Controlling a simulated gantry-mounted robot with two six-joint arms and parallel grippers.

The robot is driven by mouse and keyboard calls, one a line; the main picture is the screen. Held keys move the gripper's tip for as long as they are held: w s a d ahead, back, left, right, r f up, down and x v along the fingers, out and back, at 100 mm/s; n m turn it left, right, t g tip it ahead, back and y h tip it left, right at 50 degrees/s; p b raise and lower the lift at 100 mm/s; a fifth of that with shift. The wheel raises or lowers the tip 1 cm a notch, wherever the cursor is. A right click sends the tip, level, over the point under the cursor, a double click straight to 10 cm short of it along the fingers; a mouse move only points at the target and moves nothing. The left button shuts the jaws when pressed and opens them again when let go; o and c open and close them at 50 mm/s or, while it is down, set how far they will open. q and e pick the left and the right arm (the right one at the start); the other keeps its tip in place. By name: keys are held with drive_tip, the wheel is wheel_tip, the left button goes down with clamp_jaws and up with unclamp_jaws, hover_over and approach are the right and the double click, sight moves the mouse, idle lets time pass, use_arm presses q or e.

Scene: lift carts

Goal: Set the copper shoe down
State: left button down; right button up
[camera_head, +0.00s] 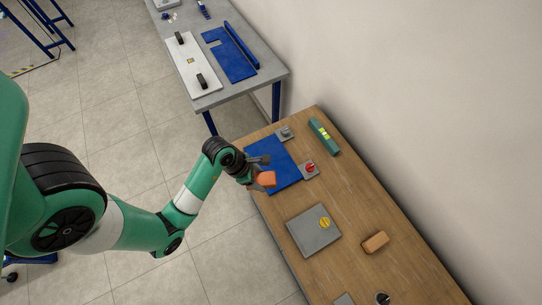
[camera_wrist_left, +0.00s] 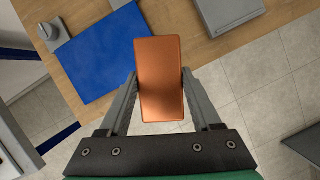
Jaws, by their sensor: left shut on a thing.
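My left gripper (camera_head: 257,174) is shut on the copper shoe (camera_head: 266,180), an orange-brown rectangular block. In the left wrist view the shoe (camera_wrist_left: 161,75) fills the space between the two grey fingers. In the head view it overlaps the lower part of the blue plate (camera_head: 284,170) near the wooden table's left edge. In the left wrist view it covers part of the blue plate (camera_wrist_left: 97,55), the table edge and floor tiles. I cannot tell its height above the table. My right gripper is not in view.
The wooden table (camera_head: 345,200) holds a red-knobbed grey block (camera_head: 310,168), another small grey block (camera_head: 284,132), a green level (camera_head: 324,137), a grey plate with a yellow disc (camera_head: 308,236) and a tan block (camera_head: 375,242). A second table (camera_head: 264,75) stands behind. Bare wood lies between these.

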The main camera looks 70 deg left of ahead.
use_arm(q)
drive_tip(key=w+a+f+b, duration=0.35)
drive_tip(key=w+a, duration=0.25)
drive_tip(key=a, duration=0.2)
drive_tip(key=b, duration=0.1)
approach(275, 162)
drive_tip(key=shift+w+d+f, duration=0.7)
drive_tip(key=shift+w, duration=0.1)
drive_tip(key=shift+w+a+f, duration=0.3)
drive_tip(key=shift+a, duration=0.05)
drive_tip(key=shift+w+a+f+b, duration=0.1)
drive_tip(key=shift+f+b, duration=0.4)
drive_tip(key=shift+f, duration=0.25)
drive_tip(key=shift+w+a+f+b, duration=0.1)
drive_tip(key=shift+f+b, duration=0.35)
drive_tip(key=shift+f, duration=0.3)
drive_tip(key=shift+s+f, duration=0.1)
drive_tip(key=shift+f, duration=0.2)
drive_tip(key=shift+f, duration=0.1)
drive_tip(key=shift+c, duration=2.4)
unclamp_jaws()
drive_tip(key=shift+s+d+f, duration=0.1)
drive_tip(key=shift+f, duration=0.05)
drive_tip(key=o, duration=0.4)
